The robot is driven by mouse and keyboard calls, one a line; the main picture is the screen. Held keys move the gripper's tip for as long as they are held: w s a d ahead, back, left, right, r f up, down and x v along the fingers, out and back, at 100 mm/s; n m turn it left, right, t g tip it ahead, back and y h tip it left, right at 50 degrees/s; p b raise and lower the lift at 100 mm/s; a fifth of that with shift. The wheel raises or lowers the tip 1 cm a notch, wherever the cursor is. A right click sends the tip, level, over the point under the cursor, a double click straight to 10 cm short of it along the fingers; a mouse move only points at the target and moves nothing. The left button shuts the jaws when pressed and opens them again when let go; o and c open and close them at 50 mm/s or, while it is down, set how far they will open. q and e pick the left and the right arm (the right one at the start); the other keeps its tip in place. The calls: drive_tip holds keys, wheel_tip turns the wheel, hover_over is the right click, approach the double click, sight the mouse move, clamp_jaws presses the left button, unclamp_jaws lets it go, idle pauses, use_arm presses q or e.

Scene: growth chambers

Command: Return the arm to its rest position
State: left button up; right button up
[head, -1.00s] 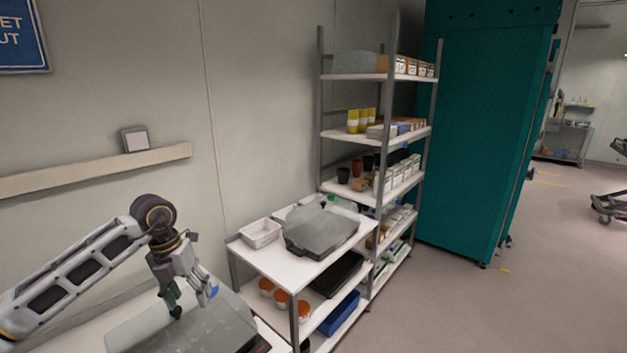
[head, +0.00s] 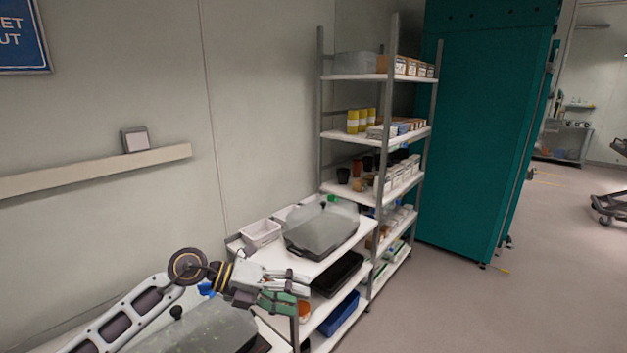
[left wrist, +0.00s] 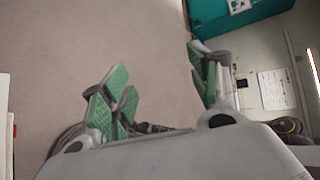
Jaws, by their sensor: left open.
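My left gripper (head: 290,297) is in the lower middle of the head view, pointing right, in front of the white cart. It is open and empty. In the left wrist view its green-padded fingers (left wrist: 160,92) stand wide apart with only floor between them. My left arm comes in from the lower left, over a covered tray (head: 205,330) with a clear lid and a dark knob. My right gripper is not in view.
A white cart (head: 275,262) holds a grey lidded tray (head: 322,230) and a white bin (head: 260,233). A stocked shelf rack (head: 345,77) and a teal chamber (head: 465,130) stand behind. The floor (head: 510,310) at right is clear.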

use_arm(q)
wheel_tip(320, 180, up, 10)
drive_tip(key=w+d+n+t+h, duration=0.2)
drive_tip(key=n+t+h, duration=0.4)
drive_tip(key=n+t, duration=0.3)
drive_tip(key=w+a+n+t+y, duration=0.2)
drive_tip(key=a+n+t+y, duration=0.25)
drive_tip(key=n+t, duration=0.3)
drive_tip(key=s+a+f+n+g+y, duration=0.1)
drive_tip(key=a+f+n+g+y, duration=0.1)
drive_tip(key=a+f+n+y, duration=0.6)
drive_tip(key=s+a+f+n+g+y, duration=0.1)
drive_tip(key=a+f+n+y, duration=0.6)
drive_tip(key=f, duration=0.4)
drive_tip(key=s+f+n+g, duration=0.2)
drive_tip(key=s+f+g, duration=0.5)
drive_tip(key=s, duration=0.4)
drive_tip(key=s+f+n+g, duration=0.2)
drive_tip(key=s+f+g, duration=0.3)
drive_tip(key=s+f, duration=0.7)
drive_tip(key=f, duration=1.4)
drive_tip(key=s+f, duration=0.2)
drive_tip(key=f, duration=1.5)
drive_tip(key=s+a+f+g, duration=0.1)
drive_tip(key=s+a+f, duration=0.1)
drive_tip(key=s+f, duration=0.7)
drive_tip(key=s+a+f+g, duration=0.1)
drive_tip(key=s+a+f, duration=0.1)
drive_tip(key=s+f, duration=0.8)
drive_tip(key=s, duration=0.3)
